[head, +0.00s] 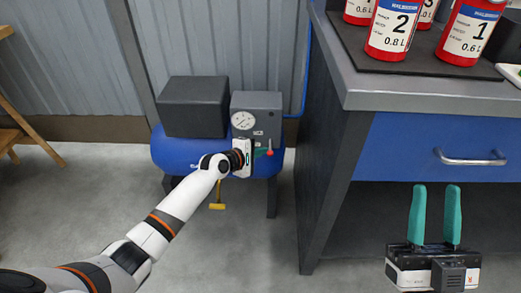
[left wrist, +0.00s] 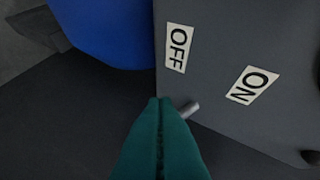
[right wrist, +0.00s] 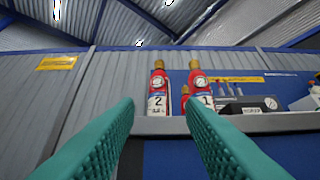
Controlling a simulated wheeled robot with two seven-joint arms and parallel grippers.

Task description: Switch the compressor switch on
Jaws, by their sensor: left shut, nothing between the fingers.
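The blue compressor (head: 180,152) stands on the floor by the corrugated wall, with a grey control box (head: 258,105) carrying a round gauge. In the left wrist view, a short metal part of the lever (left wrist: 190,108) sticks out beside my fingertips, and OFF and ON labels are on the box face. The rest of the lever is hidden behind the fingers. My left gripper (head: 262,152) is shut and empty, at or touching the lever. My right gripper (head: 434,190) is open and empty, away from the compressor.
A workbench (head: 430,95) with a blue drawer (head: 420,145) stands right of the compressor, its dark side panel close to it. A wooden piece (head: 20,130) is at far left. The grey floor in front is clear.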

